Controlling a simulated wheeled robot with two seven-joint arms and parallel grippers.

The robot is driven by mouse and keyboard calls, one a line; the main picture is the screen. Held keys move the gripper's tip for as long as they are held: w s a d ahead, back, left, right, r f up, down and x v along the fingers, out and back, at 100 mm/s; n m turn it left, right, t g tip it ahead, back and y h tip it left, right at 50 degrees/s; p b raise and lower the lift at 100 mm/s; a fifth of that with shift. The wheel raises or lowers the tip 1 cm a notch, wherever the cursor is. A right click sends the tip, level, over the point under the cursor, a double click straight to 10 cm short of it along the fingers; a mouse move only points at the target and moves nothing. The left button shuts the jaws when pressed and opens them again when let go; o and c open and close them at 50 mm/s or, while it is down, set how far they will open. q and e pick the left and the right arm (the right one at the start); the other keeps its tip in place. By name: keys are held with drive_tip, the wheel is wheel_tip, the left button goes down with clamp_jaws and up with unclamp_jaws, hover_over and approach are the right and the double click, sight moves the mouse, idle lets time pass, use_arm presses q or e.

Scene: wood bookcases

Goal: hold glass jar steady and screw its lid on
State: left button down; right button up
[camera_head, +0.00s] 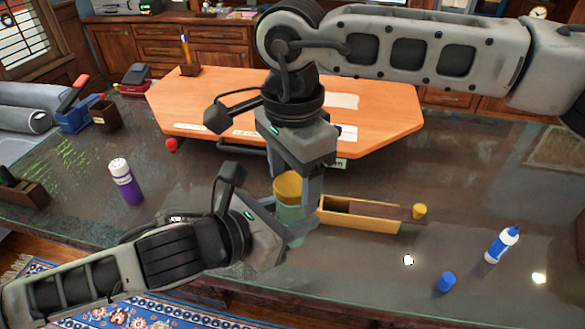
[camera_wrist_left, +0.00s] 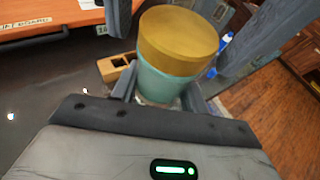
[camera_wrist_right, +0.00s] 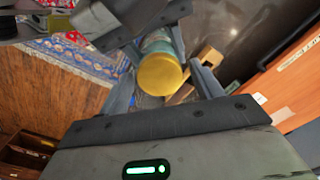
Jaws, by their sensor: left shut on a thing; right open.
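The glass jar (camera_head: 289,213) is pale teal and stands upright near the table's front edge; it also shows in the left wrist view (camera_wrist_left: 165,86). A gold-yellow lid (camera_head: 287,187) sits on its top, and I cannot tell how tightly. My left gripper (camera_head: 292,235) is shut on the jar's lower body. My right gripper (camera_head: 298,192) is open, pointing down from above, with its fingers on either side of the lid. In the right wrist view the lid (camera_wrist_right: 159,75) lies between the spread fingers with gaps beside it.
An open wooden box (camera_head: 358,214) lies just right of the jar, with a small yellow piece (camera_head: 419,211) beside it. A blue-white bottle (camera_head: 502,244) and a blue cap (camera_head: 447,281) are further right. A purple bottle (camera_head: 125,181) stands left. An orange board (camera_head: 385,115) lies behind.

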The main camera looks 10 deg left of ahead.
drive_tip(key=c, duration=1)
drive_tip(key=m, duration=0.3)
drive_tip(key=shift+m, duration=0.4)
drive_tip(key=m, duration=0.4)
drive_tip(key=shift+m, duration=0.3)
drive_tip(key=o, duration=1.1)
drive_tip(key=shift+r, duration=2.25)
